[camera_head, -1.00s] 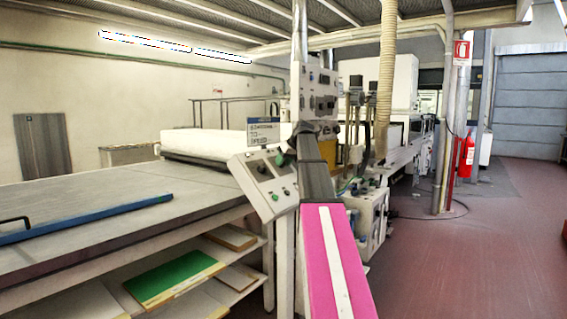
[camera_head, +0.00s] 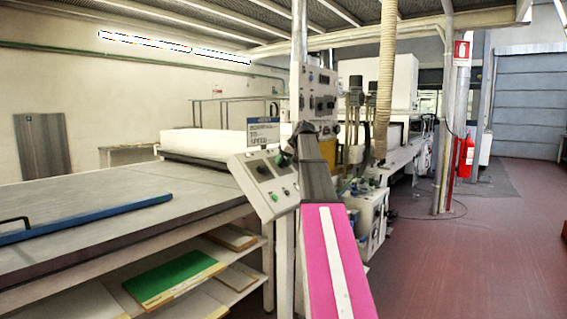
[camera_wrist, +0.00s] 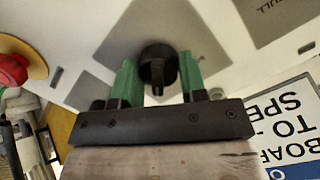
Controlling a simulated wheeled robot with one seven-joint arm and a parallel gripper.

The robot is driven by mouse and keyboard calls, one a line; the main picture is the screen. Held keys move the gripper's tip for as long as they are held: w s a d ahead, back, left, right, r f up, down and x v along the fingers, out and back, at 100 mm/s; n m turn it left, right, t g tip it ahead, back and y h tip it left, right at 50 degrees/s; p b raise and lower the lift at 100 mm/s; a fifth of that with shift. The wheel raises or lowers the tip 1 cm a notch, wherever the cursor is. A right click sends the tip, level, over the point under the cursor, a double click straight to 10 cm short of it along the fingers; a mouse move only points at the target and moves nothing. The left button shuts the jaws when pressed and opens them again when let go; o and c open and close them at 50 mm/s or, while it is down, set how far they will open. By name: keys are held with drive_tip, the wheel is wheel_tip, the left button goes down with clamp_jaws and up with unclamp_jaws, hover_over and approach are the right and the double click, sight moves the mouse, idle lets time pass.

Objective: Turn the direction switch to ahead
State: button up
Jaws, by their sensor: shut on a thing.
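The direction switch (camera_wrist: 158,66) is a round black knob with a raised grip bar on a pale panel (camera_wrist: 100,50). In the wrist view its bar points down the picture, towards my gripper's body. My gripper (camera_wrist: 159,82) has green fingers, one on each side of the knob, and is shut on it. Dark grey patches surround the knob; I cannot read position marks there. In the head view my gripper (camera_head: 287,157) is small, at the upper right of the tilted control panel (camera_head: 262,183), and my arm hides the switch.
A red mushroom button (camera_wrist: 12,70) on a yellow base sits left of the knob in the wrist view. A blue-edged sign (camera_wrist: 290,125) stands at the lower right. A long work table (camera_head: 110,205) lies left; the red floor (camera_head: 470,250) at right is clear.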

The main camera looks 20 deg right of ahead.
drive_tip(key=o, duration=0.7)
drive_tip(key=shift+c, duration=0.2)
drive_tip(key=v, duration=1)
drive_tip(key=shift+s+d+r, duration=0.15)
drive_tip(key=shift+d+r, duration=0.05)
drive_tip(key=shift+r, duration=0.1)
